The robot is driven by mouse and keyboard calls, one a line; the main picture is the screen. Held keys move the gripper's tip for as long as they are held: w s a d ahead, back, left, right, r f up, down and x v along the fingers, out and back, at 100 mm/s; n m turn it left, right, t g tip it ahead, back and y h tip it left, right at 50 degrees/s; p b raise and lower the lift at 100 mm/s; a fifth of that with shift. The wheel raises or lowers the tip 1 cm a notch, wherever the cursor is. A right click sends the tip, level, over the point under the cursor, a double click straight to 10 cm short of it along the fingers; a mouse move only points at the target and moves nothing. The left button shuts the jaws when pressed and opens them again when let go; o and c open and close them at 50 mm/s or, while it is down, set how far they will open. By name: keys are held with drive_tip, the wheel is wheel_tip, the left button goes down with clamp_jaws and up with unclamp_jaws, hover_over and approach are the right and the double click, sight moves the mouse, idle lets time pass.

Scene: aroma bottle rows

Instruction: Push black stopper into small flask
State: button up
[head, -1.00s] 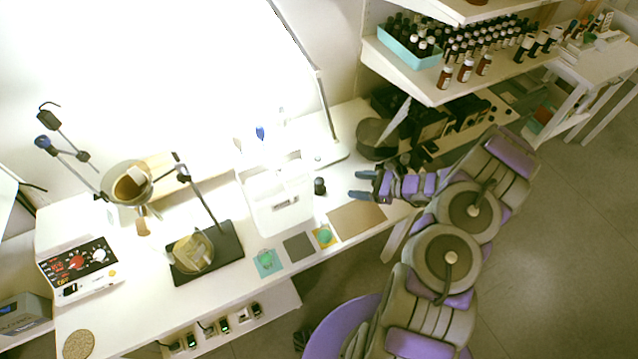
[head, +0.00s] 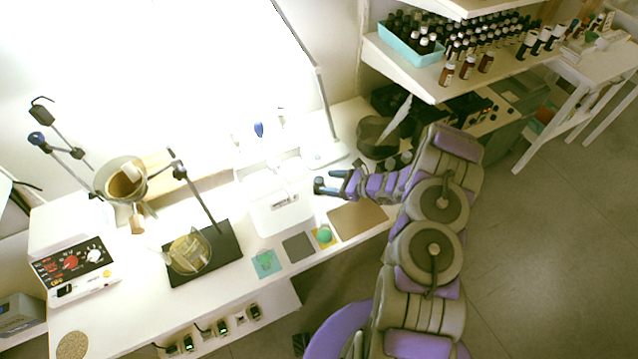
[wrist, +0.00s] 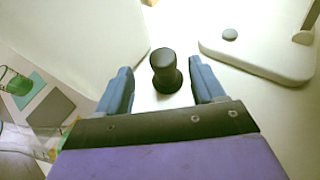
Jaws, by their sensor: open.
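The black stopper (wrist: 165,68) stands upright on the white bench in the wrist view, between and slightly ahead of my gripper's two blue fingers. My gripper (wrist: 160,80) is open, a finger on each side with gaps to the stopper. In the head view my gripper (head: 320,184) is low over the bench, beside a white box, and largely covers the stopper. Two flasks with green contents stand near the front edge: one on a teal mat (head: 265,260), one on a yellow mat (head: 324,235). I cannot tell which is the small flask.
A white box (head: 282,212) stands just left of my gripper. A grey mat (head: 298,248) and a brown mat (head: 358,219) lie along the front. A stand base (head: 225,245) is further left. A lamp base (head: 326,155) is behind, and a dark pot (head: 378,135) at the back right.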

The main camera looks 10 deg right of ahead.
sight(319, 179)
drive_tip(key=shift+b+x, duration=0.7)
drive_tip(key=shift+x, duration=1.95)
drive_tip(key=shift+w+d, duration=0.1)
drive_tip(key=shift+w, duration=0.1)
drive_tip(key=shift+c, duration=0.2)
drive_tip(key=c, duration=1)
drive_tip(key=shift+r, duration=0.1)
